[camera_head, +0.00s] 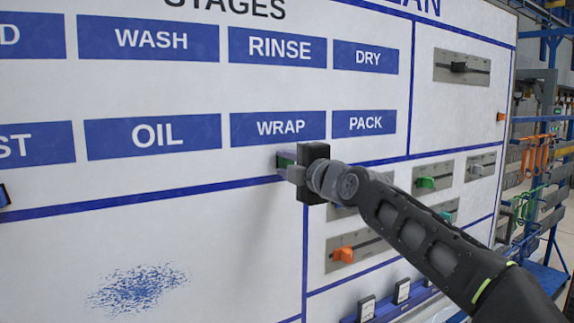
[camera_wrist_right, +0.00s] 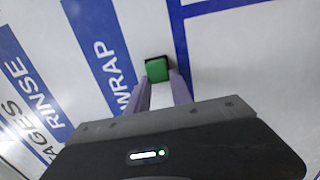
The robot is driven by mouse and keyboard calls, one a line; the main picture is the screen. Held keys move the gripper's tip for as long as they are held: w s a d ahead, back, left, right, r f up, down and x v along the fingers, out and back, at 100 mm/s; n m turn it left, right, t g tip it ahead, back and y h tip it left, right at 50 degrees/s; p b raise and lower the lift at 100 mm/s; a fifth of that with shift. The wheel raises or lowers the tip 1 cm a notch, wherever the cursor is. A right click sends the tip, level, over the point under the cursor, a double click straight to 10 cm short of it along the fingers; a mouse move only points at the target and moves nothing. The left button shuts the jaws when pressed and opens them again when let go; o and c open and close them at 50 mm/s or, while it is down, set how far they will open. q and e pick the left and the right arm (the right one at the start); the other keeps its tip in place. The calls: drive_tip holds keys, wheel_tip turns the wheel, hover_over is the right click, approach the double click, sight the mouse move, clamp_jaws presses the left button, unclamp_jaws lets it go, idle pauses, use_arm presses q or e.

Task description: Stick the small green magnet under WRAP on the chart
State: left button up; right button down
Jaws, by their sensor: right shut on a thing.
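The chart is a white board (camera_head: 200,240) with blue stage labels in two rows. The WRAP label (camera_head: 278,128) is in the lower row, between OIL and PACK; it also shows in the right wrist view (camera_wrist_right: 100,50). My right gripper (camera_head: 290,170) is shut on the small green magnet (camera_wrist_right: 157,70), which has a dark backing. The magnet is just below the WRAP label, close to the board. I cannot tell whether it touches the board. In the head view the gripper hides most of it.
Sliders with orange (camera_head: 343,255) and green knobs (camera_head: 426,182) sit on the board's right part, near my right arm. A blue smudge (camera_head: 138,288) marks the lower left. Racks with hanging hooks (camera_head: 535,155) stand beyond the board's right edge.

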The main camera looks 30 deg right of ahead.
drive_tip(key=c, duration=1.1)
unclamp_jaws()
drive_tip(key=shift+o, duration=0.2)
drive_tip(key=shift+s, duration=0.2)
drive_tip(key=shift+s+d, duration=0.1)
drive_tip(key=shift+s, duration=0.2)
drive_tip(key=s+b, duration=0.3)
drive_tip(key=s, duration=0.4)
drive_tip(key=shift+a, duration=0.35)
